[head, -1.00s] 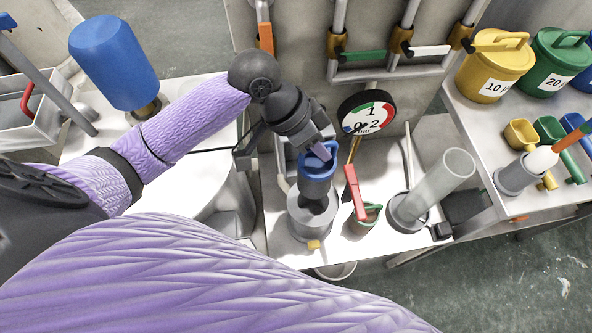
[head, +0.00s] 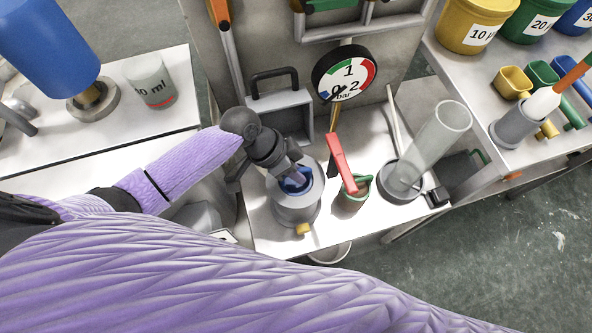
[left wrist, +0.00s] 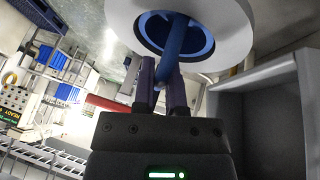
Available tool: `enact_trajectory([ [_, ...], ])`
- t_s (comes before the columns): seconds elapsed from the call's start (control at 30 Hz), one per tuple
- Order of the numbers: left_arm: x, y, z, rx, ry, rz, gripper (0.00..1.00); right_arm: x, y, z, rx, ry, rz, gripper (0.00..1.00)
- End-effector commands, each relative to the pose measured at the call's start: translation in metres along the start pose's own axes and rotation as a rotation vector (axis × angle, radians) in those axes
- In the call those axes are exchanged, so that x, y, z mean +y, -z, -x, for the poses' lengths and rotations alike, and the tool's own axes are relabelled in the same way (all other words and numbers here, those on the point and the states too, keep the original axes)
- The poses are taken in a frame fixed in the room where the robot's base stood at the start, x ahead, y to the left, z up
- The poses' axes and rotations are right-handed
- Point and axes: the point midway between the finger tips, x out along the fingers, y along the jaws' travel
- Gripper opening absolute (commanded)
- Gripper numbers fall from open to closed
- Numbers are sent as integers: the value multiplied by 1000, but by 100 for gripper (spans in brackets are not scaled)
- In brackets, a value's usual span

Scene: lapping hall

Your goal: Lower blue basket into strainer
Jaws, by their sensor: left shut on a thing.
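The blue basket (head: 289,186) sits down inside the grey, round strainer (head: 297,208), with only its upper part showing. My left gripper (head: 299,177) is directly above it, shut on the basket's handle. In the left wrist view, the gripper's purple fingers (left wrist: 161,80) hold the blue handle (left wrist: 172,50). The blue basket rim (left wrist: 202,50) shows there inside the pale ring of the strainer (left wrist: 232,30). Whether the basket touches the bottom is hidden. My right gripper does not show.
Further right is a clear cylinder (head: 437,140). A pressure gauge (head: 345,74) and a grey open box (head: 283,115) stand behind. The bench's front edge is close.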

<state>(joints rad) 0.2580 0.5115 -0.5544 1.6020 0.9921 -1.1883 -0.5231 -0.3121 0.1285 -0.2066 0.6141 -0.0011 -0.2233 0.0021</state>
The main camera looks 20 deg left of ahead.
Motion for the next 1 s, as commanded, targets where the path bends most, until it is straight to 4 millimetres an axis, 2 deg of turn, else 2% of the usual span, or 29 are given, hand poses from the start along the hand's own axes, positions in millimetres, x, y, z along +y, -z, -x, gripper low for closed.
enact_trajectory([
  [0.23,0,0,-1,0,1,0,0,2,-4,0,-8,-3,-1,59],
  [0.27,0,-1,-1,0,1,0,17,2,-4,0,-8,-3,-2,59],
  [0.3,0,0,0,0,1,-1,25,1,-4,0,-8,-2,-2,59],
  [0.4,0,0,0,0,1,-1,47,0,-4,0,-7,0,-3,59],
  [0.43,0,0,0,0,1,-1,50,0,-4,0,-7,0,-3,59],
  [0.67,0,0,0,0,1,0,50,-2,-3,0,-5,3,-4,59],
  [0.77,1,2,8,-1,2,-1,50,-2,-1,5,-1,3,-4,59],
  [1.0,1,4,76,0,6,-4,50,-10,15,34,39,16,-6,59],
])
